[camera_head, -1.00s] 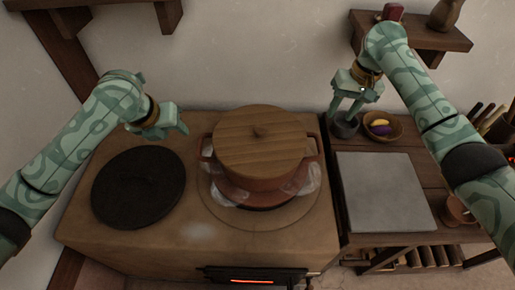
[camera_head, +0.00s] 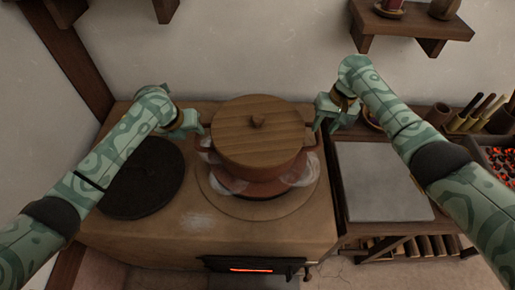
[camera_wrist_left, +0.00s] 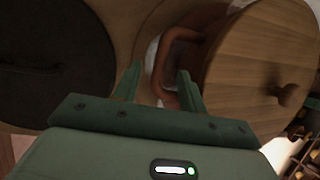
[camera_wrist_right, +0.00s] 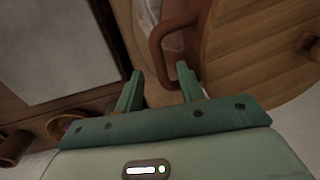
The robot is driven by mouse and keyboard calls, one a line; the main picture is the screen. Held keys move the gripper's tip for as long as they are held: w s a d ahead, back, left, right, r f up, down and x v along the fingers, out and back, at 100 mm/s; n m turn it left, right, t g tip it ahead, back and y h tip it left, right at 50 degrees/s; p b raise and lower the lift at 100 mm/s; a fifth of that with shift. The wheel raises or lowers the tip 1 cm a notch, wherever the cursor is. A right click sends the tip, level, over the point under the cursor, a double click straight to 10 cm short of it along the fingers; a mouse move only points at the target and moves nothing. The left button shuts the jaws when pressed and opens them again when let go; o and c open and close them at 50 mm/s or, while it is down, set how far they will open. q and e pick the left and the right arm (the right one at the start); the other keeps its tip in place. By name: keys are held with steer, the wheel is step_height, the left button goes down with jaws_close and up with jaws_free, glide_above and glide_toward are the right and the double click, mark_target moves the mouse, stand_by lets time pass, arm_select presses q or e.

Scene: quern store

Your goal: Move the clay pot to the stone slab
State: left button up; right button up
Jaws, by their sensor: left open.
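The clay pot (camera_head: 262,188), reddish with a round wooden lid (camera_head: 258,135), sits on the right round plate of the stove. The stone slab (camera_head: 385,185), grey and square, lies bare on the table right of the stove. My left gripper (camera_head: 201,130) is at the pot's left handle; in the left wrist view its open fingers stand either side of the handle (camera_wrist_left: 162,68). My right gripper (camera_head: 318,128) is at the pot's right side; in the right wrist view its fingers are apart with the other handle (camera_wrist_right: 156,50) between them. Whether any finger touches is unclear.
A black round plate (camera_head: 142,178) lies on the stove's left. A bowl, partly hidden by my right arm, stands behind the slab. A tray of glowing coals (camera_head: 500,160) and several upright tools stand at the right. A wall shelf (camera_head: 415,25) hangs above.

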mark_target(197, 135)
arm_select(q)
steer(key=shift+x, duration=2.8)
arm_select(e)
steer(key=shift+a+f, duration=0.25)
steer(key=shift+f, duration=1.1)
steer(key=shift+a+f, duration=0.25)
steer(key=shift+f, duration=1.05)
arm_select(q)
jaws_close()
arm_select(e)
jaws_close()
arm_select(q)
steer(key=shift+d, duration=0.1)
